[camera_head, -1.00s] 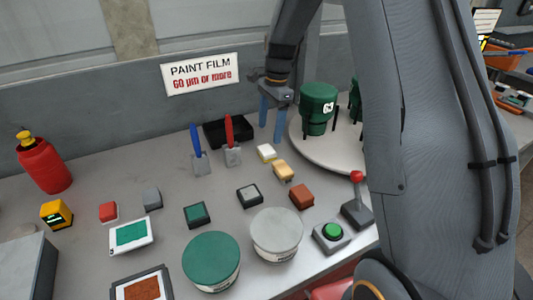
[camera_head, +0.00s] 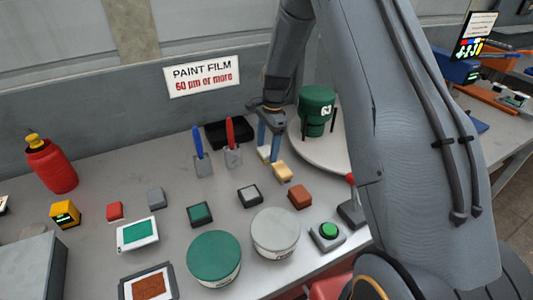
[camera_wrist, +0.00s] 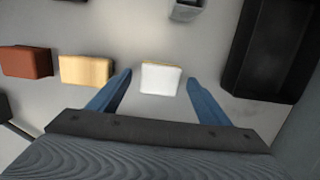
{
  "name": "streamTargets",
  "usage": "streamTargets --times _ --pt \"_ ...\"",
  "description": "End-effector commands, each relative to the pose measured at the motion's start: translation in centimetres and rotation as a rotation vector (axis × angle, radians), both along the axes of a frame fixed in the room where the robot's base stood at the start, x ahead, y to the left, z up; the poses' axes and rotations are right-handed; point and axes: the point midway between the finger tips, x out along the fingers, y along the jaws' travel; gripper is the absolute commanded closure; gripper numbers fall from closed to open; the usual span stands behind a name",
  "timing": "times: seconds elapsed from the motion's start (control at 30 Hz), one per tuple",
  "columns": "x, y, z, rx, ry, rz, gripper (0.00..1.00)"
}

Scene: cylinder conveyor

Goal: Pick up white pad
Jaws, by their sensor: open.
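The white pad (camera_wrist: 160,78) is a small block with a white top and a yellowish edge. It lies on the grey table between my gripper's blue fingers in the wrist view. In the head view the white pad (camera_head: 263,154) is partly hidden by a finger. My gripper (camera_head: 268,156) points down at the pad, with its fingers close to the table. The gripper (camera_wrist: 159,79) is open in the wrist view, with a gap between the pad and each finger.
A tan pad (camera_head: 282,172) and a brown block (camera_head: 300,196) lie nearby. The black tray (camera_wrist: 238,60) lies on the other side. A round platform (camera_head: 310,160) with a green container (camera_head: 317,110) stands close on the right. Two paint pots (camera_head: 274,232) stand nearer the front.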

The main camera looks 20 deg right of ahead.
Motion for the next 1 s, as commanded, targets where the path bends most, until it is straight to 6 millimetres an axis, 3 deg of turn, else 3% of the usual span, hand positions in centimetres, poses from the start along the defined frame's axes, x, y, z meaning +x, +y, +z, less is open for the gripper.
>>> streamTargets --times 0.07,0.3,0.67,1.0 --pt "0.0 0.0 0.0 0.000 0.000 0.000 0.32" --pt "0.0 0.0 0.0 0.000 0.000 0.000 0.73" --pt "0.1 0.0 0.9 0.000 -0.003 0.000 0.73" --pt "0.2 0.0 6.7 0.000 -0.004 0.001 0.73"
